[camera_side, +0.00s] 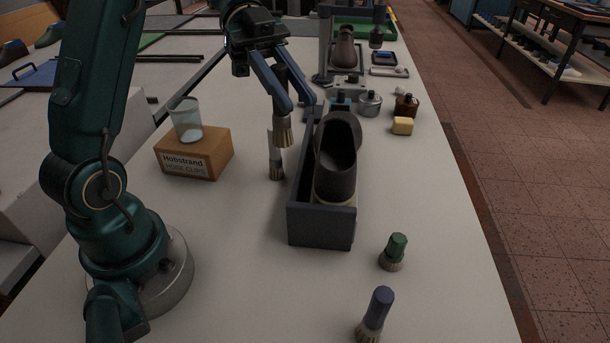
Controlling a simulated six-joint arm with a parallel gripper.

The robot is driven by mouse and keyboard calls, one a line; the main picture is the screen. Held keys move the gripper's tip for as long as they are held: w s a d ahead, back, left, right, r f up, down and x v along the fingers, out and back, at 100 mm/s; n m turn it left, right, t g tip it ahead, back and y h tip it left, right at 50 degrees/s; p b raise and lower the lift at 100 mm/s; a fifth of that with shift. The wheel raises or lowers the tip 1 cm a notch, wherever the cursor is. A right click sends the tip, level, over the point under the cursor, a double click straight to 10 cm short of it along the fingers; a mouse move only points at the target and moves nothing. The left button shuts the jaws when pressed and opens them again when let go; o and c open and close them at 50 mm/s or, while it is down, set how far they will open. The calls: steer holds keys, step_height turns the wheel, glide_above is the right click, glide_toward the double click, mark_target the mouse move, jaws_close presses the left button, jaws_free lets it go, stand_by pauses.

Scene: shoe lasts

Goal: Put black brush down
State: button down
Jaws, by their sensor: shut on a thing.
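My gripper (298,106) is shut on a brush with a dark handle, which I take as the black brush (283,132). Its tan bristles point down, and it hangs upright just left of the far end of a dark open box. The fingers hide part of the held handle.
The dark box (318,227) holds a dark shoe-shaped piece (336,160). A green brush (396,250) and a blue brush (377,312) stand at front right. A cardboard box (195,155) with a cup (186,118) is left. Jars and a yellow block (402,126) stand behind right.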

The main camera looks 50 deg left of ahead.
steer(key=w+a+n+t+y, duration=0.2)
steer(key=w+a+n+t, duration=0.35)
steer(key=a, duration=0.35)
steer(key=w+a+n+t+y, duration=0.1)
steer(key=w+a+n+t, duration=0.35)
steer(key=w+a, duration=0.4)
steer(key=shift+m, duration=0.4)
steer(key=shift+s+a+f, duration=0.2)
steer(key=shift+s+f, duration=0.15)
steer(key=shift+f, duration=2.2)
steer(key=shift+s+a+f, duration=0.2)
steer(key=shift+s+f, duration=0.15)
steer(key=shift+f, duration=2.2)
steer(key=shift+s+a+f, duration=0.2)
steer(key=shift+s+f, duration=0.15)
steer(key=shift+f, duration=2.2)
steer(key=shift+f, duration=0.1)
steer(key=c, duration=0.7)
jaws_free()
